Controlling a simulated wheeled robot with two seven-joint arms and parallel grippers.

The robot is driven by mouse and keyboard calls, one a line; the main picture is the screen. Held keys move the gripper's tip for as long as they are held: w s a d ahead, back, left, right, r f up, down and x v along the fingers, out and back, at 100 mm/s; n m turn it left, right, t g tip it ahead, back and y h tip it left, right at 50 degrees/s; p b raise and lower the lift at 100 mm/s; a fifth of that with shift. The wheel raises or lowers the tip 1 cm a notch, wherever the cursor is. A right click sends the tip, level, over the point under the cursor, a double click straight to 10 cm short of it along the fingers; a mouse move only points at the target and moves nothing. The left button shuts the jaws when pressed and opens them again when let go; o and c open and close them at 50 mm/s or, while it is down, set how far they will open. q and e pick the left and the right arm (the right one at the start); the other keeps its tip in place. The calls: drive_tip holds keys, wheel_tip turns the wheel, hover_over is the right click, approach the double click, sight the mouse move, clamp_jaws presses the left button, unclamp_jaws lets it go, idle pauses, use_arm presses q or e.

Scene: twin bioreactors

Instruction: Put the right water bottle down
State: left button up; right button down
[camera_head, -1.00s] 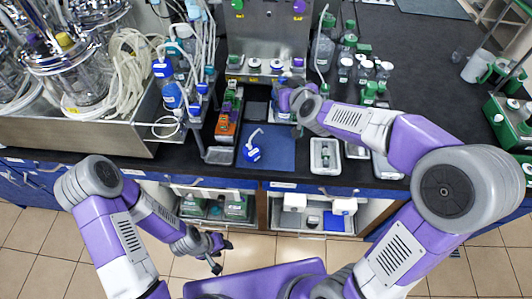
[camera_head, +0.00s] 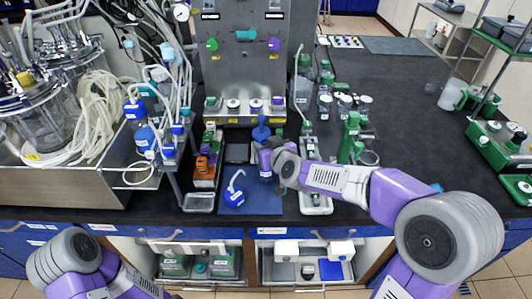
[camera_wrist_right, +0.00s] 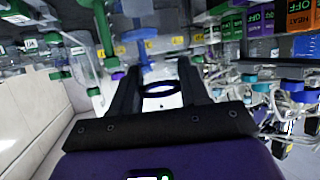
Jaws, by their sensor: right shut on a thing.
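My right gripper (camera_head: 268,158) is above the blue mat (camera_head: 270,203) on the dark bench and is shut on the right water bottle. The bottle is mostly hidden by the gripper. A blue top (camera_head: 261,130) shows just behind the gripper. In the right wrist view, a dark blue ring (camera_wrist_right: 158,90) shows between the two fingers (camera_wrist_right: 158,75). I cannot tell whether the bottle touches the mat. A blue cap with a white tube (camera_head: 236,192) sits on the mat's left part. My left gripper is outside the head view.
A steel panel unit (camera_head: 243,60) with knobs stands behind the gripper. An orange device (camera_head: 204,165) is left of the mat. A white tray (camera_head: 316,203) and several green-capped bottles stand to the right. The bench farther right has clear room.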

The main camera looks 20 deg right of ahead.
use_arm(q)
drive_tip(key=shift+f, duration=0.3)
use_arm(e)
drive_tip(key=shift+f, duration=0.3)
drive_tip(key=shift+f, duration=0.2)
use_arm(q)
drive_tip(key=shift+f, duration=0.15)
use_arm(e)
drive_tip(key=c, duration=0.6)
unclamp_jaws()
drive_tip(key=shift+o, duration=0.2)
drive_tip(key=shift+r, duration=0.2)
use_arm(q)
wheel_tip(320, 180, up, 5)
drive_tip(key=p, duration=0.4)
drive_tip(key=shift+p, duration=0.35)
use_arm(e)
drive_tip(key=v, duration=1.2)
